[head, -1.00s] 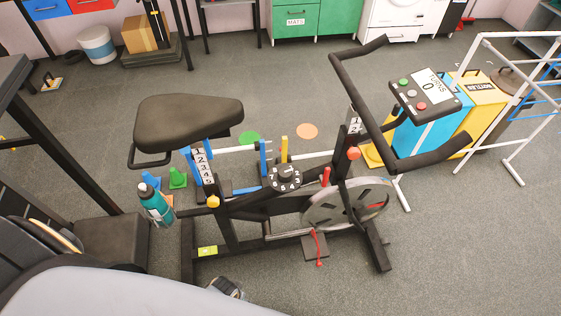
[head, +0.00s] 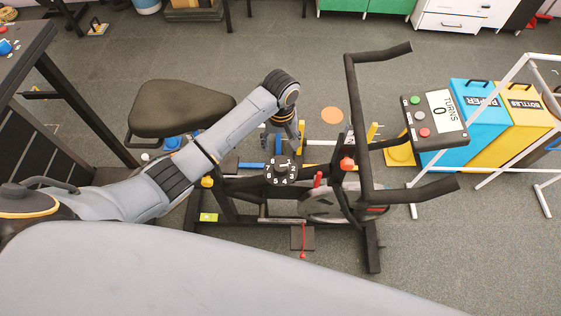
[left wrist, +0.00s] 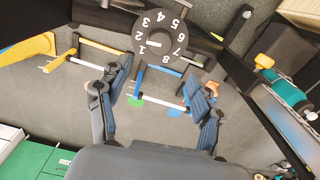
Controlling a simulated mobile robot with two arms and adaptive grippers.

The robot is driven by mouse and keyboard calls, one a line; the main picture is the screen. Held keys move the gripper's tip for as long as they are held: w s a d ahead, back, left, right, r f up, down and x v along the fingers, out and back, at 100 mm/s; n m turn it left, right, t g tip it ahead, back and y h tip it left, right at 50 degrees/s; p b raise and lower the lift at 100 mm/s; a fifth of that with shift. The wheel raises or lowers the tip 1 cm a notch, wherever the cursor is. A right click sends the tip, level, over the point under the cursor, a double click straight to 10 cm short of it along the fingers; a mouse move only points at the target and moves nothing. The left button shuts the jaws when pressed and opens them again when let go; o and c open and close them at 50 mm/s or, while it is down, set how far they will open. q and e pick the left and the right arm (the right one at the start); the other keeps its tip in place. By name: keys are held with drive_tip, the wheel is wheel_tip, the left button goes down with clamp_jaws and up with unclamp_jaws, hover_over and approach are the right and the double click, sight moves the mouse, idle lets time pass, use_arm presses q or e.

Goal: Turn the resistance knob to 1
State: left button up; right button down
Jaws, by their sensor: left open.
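The resistance knob (head: 282,171) is a round black dial with white numbers on the exercise bike's frame. It also shows in the left wrist view (left wrist: 161,32), with a short white mark left of its middle, near the 1; its exact setting is too small to tell. My left gripper (head: 283,142) is above and just behind the knob in the head view, pointing down. In the left wrist view its two fingers (left wrist: 157,80) are spread apart and empty, with the knob beyond their tips. No contact with the knob shows. My right gripper is not in view.
The black handlebar (head: 362,125) and a console (head: 434,117) reading 0 turns stand to the right. Blue and yellow bins (head: 481,122) are farther right. A red lever (head: 318,179) is close beside the knob.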

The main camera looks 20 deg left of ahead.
sight(281, 166)
use_arm(q)
wheel_tip(281, 166, down, 12)
drive_tip(key=shift+r+b, duration=0.1)
drive_tip(key=shift+b, duration=0.3)
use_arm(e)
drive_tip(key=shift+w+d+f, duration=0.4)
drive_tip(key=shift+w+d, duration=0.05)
use_arm(q)
drive_tip(key=c, duration=1.1)
drive_tip(key=shift+c, duration=0.2)
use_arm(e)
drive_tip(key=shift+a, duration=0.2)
